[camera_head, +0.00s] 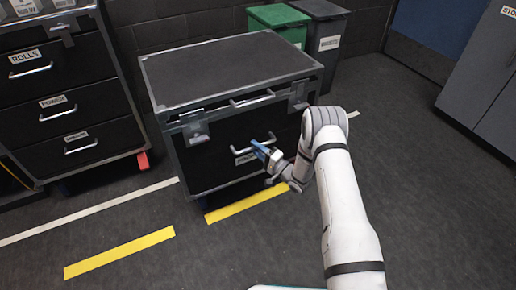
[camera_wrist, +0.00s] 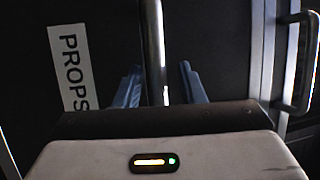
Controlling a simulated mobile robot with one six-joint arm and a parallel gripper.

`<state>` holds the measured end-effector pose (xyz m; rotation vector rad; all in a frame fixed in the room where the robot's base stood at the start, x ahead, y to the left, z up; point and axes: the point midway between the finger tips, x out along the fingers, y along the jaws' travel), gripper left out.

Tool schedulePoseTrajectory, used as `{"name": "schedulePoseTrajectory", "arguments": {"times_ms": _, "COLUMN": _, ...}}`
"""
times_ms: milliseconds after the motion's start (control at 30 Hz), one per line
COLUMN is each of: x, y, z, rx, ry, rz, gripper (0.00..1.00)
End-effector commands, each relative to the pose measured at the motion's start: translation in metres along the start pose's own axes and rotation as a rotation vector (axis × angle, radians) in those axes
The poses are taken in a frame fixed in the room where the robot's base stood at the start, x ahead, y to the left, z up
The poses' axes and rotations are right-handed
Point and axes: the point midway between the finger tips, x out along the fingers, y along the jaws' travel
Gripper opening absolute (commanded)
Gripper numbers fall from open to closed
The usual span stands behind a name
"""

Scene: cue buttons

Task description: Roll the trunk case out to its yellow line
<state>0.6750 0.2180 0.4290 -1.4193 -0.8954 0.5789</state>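The trunk case (camera_head: 225,75) is a black case with silver edges, standing upright on the floor in the middle of the head view. A yellow line (camera_head: 235,209) lies on the floor close to its front lower edge; the exact gap is hard to tell. My gripper (camera_head: 262,152) is at the case's front, by the lower handle. In the wrist view the handle bar (camera_wrist: 153,40) runs between my two blue fingers (camera_wrist: 160,88). The fingers are apart, with a visible gap on the bar's right side. A "PROPS" label (camera_wrist: 70,65) is beside the bar.
A drawer case (camera_head: 65,100) stands at the left, with another yellow line (camera_head: 120,253) before it. A white line (camera_head: 90,211) runs across the floor towards the case. Green (camera_head: 280,22) and dark (camera_head: 325,35) bins are behind. A grey cabinet (camera_head: 485,85) is at right.

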Motion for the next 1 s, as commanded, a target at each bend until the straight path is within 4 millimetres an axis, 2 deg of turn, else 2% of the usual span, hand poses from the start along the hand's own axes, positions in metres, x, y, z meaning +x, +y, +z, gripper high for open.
{"name": "schedulePoseTrajectory", "arguments": {"times_ms": 300, "x": -0.052, "y": -0.002, "z": -0.002, "rx": 0.003, "ry": 0.003, "rz": 0.002, "gripper": 0.36}}
{"name": "schedulePoseTrajectory", "arguments": {"times_ms": 433, "x": -0.067, "y": -0.001, "z": -0.002, "rx": 0.002, "ry": 0.001, "rz": 0.001, "gripper": 0.36}}
{"name": "schedulePoseTrajectory", "arguments": {"times_ms": 600, "x": -0.073, "y": 0.0, "z": -0.001, "rx": 0.001, "ry": 0.0, "rz": 0.0, "gripper": 0.36}}
{"name": "schedulePoseTrajectory", "arguments": {"times_ms": 1000, "x": -0.072, "y": 0.0, "z": -0.001, "rx": 0.001, "ry": 0.0, "rz": 0.0, "gripper": 0.36}}
